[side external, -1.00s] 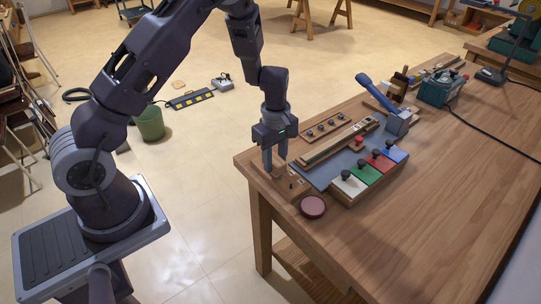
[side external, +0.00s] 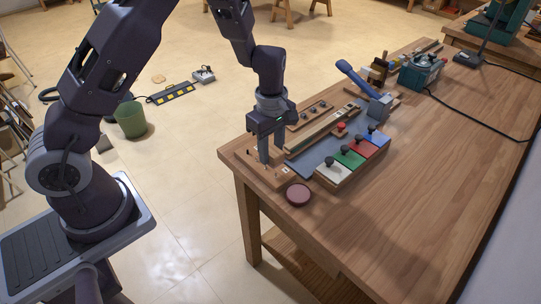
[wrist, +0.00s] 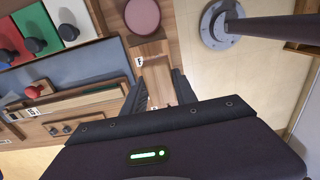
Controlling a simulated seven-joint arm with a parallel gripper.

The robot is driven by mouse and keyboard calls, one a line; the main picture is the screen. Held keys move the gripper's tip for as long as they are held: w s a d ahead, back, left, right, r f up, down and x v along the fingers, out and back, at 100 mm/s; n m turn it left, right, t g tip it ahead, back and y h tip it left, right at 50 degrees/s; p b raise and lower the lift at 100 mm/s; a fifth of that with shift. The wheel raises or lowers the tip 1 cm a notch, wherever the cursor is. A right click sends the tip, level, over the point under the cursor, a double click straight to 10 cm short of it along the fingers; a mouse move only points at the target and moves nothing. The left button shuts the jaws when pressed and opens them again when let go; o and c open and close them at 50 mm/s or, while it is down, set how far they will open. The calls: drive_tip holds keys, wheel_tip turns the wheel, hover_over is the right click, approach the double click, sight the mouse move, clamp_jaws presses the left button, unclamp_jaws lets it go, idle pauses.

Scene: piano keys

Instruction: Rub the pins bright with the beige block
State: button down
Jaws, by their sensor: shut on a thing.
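My gripper (side external: 271,162) points down over a low wooden board (side external: 243,154) at the near left end of the table, its fingertips close to the board. Its fingers are set apart around the beige block, which they mostly hide in the side view. In the wrist view my gripper (wrist: 158,100) has a finger on each side of a light wooden surface; I cannot tell block from board there. A small dark pin (side external: 248,152) stands on the board to the left of the fingers. Other pins are too small or hidden, and their brightness cannot be told.
A dark red round disc (side external: 298,194) lies just in front of the board. White, green, red and blue panels with dark knobs (side external: 334,172) stand to the right beside a blue-grey mat (side external: 310,155). A blue lever (side external: 358,78) rises behind. The front right tabletop is clear.

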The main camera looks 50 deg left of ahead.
drive_tip(key=shift+r, duration=2.3)
drive_tip(key=shift+s+a+r+m, duration=0.1)
drive_tip(key=shift+s+a+m, duration=0.05)
drive_tip(key=shift+m, duration=0.45)
drive_tip(key=shift+s+a+r+m, duration=0.1)
drive_tip(key=shift+s+m, duration=0.05)
drive_tip(key=shift+m, duration=0.45)
drive_tip(key=s+a+m, duration=0.1)
drive_tip(key=m, duration=0.4)
drive_tip(key=s+r+m, duration=0.1)
drive_tip(key=m, duration=0.4)
drive_tip(key=s+a+r+m, duration=0.1)
drive_tip(key=m, duration=0.4)
drive_tip(key=shift+s+a+r+m, duration=0.25)
drive_tip(key=shift+s+a+m, duration=0.05)
drive_tip(key=shift+s, duration=0.1)
